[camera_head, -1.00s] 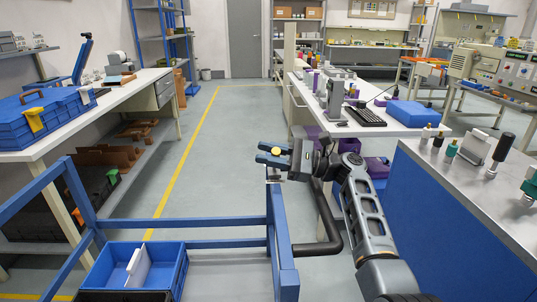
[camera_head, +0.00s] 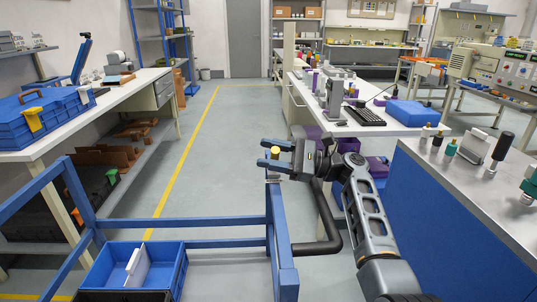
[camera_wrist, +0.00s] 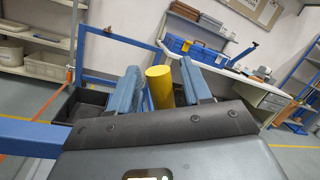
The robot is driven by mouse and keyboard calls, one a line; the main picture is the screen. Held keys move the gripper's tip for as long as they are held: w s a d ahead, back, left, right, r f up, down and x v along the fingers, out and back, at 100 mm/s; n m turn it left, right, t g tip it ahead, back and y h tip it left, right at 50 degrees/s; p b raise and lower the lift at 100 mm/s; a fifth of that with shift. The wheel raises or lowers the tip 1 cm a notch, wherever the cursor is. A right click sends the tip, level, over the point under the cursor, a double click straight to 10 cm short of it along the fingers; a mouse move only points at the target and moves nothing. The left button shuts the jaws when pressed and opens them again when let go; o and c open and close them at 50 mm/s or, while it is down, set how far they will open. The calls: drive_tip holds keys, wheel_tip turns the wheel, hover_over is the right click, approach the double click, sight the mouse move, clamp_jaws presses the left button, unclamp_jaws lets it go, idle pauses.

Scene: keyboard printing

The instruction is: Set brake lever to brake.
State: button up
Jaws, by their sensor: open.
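The brake lever shows as a yellow cylindrical knob (camera_head: 275,150) above the end of a blue frame rail in the head view. My gripper (camera_head: 267,154) is open, with one blue finger on each side of the knob. In the wrist view the yellow knob (camera_wrist: 160,87) stands upright between the two spread fingers (camera_wrist: 160,88). It looks closer to the left finger, with a gap on the right. I cannot tell whether either finger touches it. The lower part of the lever is mostly hidden by my gripper and the frame.
The blue tubular frame (camera_head: 220,244) carries a blue bin (camera_head: 176,272) with a white panel inside. A white workbench (camera_head: 135,87) stands at left, and a blue-sided bench (camera_head: 450,225) at right. The floor aisle (camera_head: 240,125) ahead is clear.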

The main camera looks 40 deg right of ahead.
drive_tip(key=v, duration=0.7)
drive_tip(key=shift+b, duration=0.4)
drive_tip(key=shift+s, duration=0.1)
